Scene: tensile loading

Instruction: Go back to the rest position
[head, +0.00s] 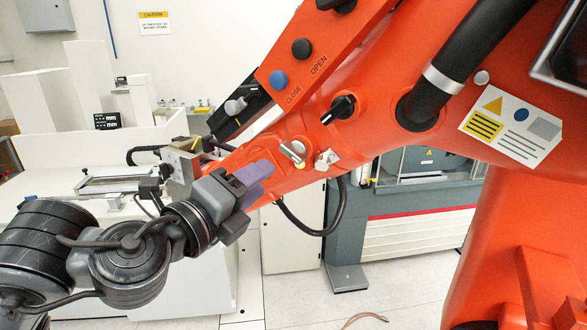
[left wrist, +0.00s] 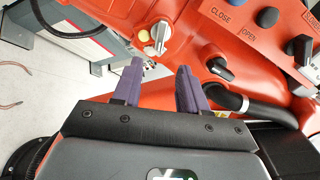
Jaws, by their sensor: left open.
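My left gripper (head: 254,180) has purple fingers and is in front of the orange machine arm (head: 330,110). In the left wrist view its two fingers (left wrist: 160,88) are spread apart with nothing between them. Beyond the fingers is the orange surface with a silver lever knob (left wrist: 159,34) and a black rotary knob (left wrist: 220,68). The silver lever (head: 292,152) and black knob (head: 339,107) also show in the head view, right of the gripper. I cannot tell whether the fingers touch the surface. My right gripper is not in view.
A panel marked OPEN and CLOSE has a blue button (head: 278,79) and a black button (head: 301,48). A white bench (head: 90,150) with a small metal fixture (head: 118,184) stands at the left. A grey testing machine (head: 420,205) is behind. A cable (head: 365,319) lies on the floor.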

